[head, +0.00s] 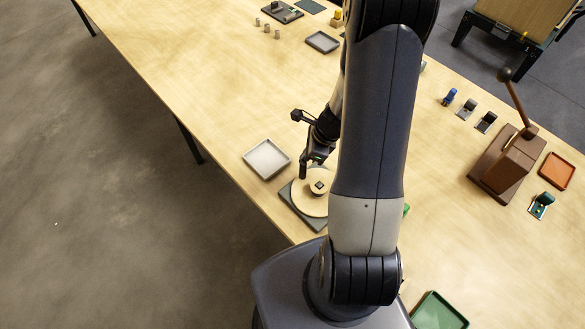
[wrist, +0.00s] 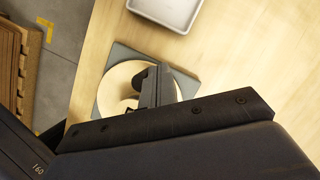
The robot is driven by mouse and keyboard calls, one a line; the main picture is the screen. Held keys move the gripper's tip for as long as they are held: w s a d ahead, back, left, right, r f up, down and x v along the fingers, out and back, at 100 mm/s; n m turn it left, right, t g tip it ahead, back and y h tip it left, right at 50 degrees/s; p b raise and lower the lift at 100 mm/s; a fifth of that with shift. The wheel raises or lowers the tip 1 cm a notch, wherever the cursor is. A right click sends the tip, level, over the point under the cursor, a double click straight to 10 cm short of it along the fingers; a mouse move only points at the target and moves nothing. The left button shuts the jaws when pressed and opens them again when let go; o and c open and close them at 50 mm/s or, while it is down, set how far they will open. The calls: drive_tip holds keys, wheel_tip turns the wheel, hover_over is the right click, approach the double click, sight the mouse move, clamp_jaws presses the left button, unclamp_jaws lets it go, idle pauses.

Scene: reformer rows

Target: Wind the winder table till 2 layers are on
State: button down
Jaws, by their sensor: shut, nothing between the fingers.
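The winder table is a round pale disc (head: 312,204) on a dark grey-green square base (head: 290,205), near the table's front edge in the head view. A small dark core (head: 319,187) stands at its middle. My gripper (head: 304,176) is shut and empty, fingers pointing down over the disc's far-left rim. I cannot tell whether it touches the disc. In the wrist view my gripper (wrist: 150,88) covers part of the disc (wrist: 112,90), and the base (wrist: 178,78) shows around it. My arm hides the disc's right side in the head view. Layers on the core are too small to count.
A grey tray (head: 267,159) lies just left of the winder; it also shows in the wrist view (wrist: 168,24). A brown lever press (head: 503,163), an orange tray (head: 556,171) and a green tray (head: 437,312) stand to the right. The left-middle tabletop is clear.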

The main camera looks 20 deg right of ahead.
drive_tip(key=shift+s+a+n+g, duration=0.25)
drive_tip(key=shift+a+n, duration=0.25)
drive_tip(key=shift+n, duration=0.25)
drive_tip(key=shift+s+a+n+g, duration=0.15)
drive_tip(key=shift+a+n+g, duration=0.15)
drive_tip(key=shift+a+n, duration=0.4)
drive_tip(key=shift+s+a+n+g, duration=0.25)
drive_tip(key=shift+a+n, duration=0.1)
drive_tip(key=shift+n, duration=0.5)
idle(2.0)
drive_tip(key=shift+s+a+n+g, duration=0.4)
drive_tip(key=shift+s+a+n, duration=0.1)
drive_tip(key=shift+n, duration=0.5)
drive_tip(key=shift+s+a+n+g, duration=0.4)
drive_tip(key=shift+a+n, duration=0.1)
drive_tip(key=shift+n, duration=0.5)
idle(1.7)
